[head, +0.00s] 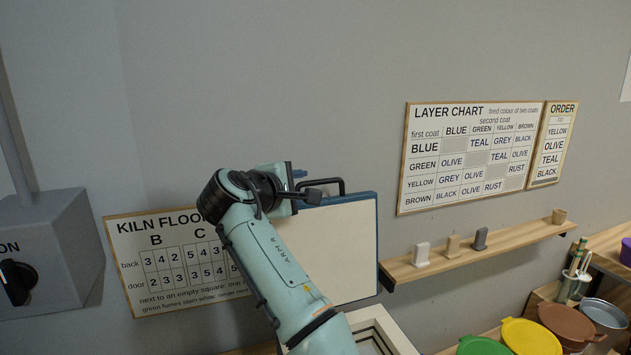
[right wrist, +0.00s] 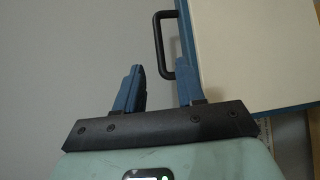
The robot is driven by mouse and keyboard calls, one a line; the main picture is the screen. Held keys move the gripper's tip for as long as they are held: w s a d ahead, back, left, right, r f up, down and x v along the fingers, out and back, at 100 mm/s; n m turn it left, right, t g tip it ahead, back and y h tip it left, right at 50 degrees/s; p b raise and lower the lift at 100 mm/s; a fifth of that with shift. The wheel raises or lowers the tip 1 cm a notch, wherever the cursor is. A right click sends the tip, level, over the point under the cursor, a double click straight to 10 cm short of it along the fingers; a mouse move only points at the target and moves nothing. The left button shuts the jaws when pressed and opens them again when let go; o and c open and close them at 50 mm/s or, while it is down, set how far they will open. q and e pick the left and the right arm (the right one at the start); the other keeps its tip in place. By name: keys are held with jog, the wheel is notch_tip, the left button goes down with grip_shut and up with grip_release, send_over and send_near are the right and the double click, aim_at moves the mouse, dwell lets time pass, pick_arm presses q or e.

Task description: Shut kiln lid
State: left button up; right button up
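The kiln lid (head: 345,245) stands raised near the wall, its cream inner face and blue edge showing. Its black handle (head: 328,183) sticks out at the top edge. In the right wrist view the lid (right wrist: 245,45) fills the upper right and the handle (right wrist: 163,45) projects from its blue edge. My right gripper (right wrist: 158,85) is open, its two blue fingers apart and empty. The handle shows just ahead of the gap between them; contact cannot be told. In the head view my right gripper (head: 305,188) is beside the handle, partly hidden by its wrist. My left gripper is not in view.
The kiln's pale rim (head: 398,335) shows below the lid, partly behind my right arm. A wooden shelf (head: 500,243) with small test pieces is on the wall to the right. Coloured glaze buckets (head: 530,337) stand lower right. A grey switch box (head: 50,255) is at left.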

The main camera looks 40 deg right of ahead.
aim_at(318, 183)
jog(key=p+x, duration=0.1)
jog(key=x, duration=1)
jog(key=shift+w+a, duration=0.1)
jog(key=shift+w, duration=0.1)
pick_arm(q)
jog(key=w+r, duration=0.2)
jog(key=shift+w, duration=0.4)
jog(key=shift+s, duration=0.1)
pick_arm(e)
grip_shut()
